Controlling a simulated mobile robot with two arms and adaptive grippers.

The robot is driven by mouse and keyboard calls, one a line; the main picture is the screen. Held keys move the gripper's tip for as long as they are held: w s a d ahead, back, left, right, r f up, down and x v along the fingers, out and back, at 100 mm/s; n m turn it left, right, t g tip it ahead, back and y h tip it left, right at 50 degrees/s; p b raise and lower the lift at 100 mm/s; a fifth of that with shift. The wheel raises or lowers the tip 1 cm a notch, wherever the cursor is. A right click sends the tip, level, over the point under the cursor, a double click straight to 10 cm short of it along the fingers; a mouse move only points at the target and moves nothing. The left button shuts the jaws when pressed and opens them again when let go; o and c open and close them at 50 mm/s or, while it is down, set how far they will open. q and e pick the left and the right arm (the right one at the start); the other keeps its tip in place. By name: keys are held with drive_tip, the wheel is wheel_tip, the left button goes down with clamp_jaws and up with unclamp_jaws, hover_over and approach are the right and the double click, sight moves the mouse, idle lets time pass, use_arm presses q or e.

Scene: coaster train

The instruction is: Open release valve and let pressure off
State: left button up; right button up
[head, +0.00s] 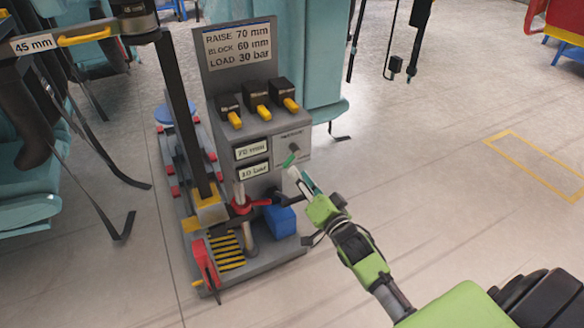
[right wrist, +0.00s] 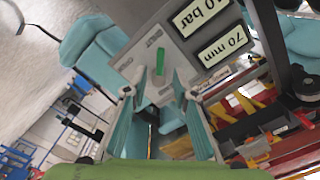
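The release valve is a small green lever (head: 290,159) on the grey front panel of the jack unit (head: 292,132). In the right wrist view the green lever (right wrist: 161,62) stands ahead of my right gripper (right wrist: 160,92), between the lines of its two fingers. My right gripper (head: 302,178) is open, close in front of the lever. I cannot tell whether a finger touches it. Small panel labels around the lever are too blurred to read surely. The pressure display (head: 254,171) seems to read 10 bar; the display above it (head: 252,149) reads 70 mm. My left gripper is not in view.
Yellow-tipped black levers (head: 257,100) sit above the displays. A sign (head: 238,44) reads raise 70 mm, block 60 mm, load 30 bar. A red lever (head: 241,206) and blue block (head: 280,221) are below. Teal seats (head: 318,60) stand behind; the floor at right is clear.

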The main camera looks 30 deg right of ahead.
sight(290, 163)
drive_tip(key=w, duration=0.4)
drive_tip(key=shift+w+b, duration=0.2)
drive_tip(key=shift+b, duration=0.2)
drive_tip(key=shift+w, duration=0.75)
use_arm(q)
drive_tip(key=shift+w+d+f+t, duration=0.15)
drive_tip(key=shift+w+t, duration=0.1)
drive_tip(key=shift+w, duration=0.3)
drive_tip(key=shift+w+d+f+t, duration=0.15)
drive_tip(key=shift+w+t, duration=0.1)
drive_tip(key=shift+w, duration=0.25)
use_arm(e)
clamp_jaws()
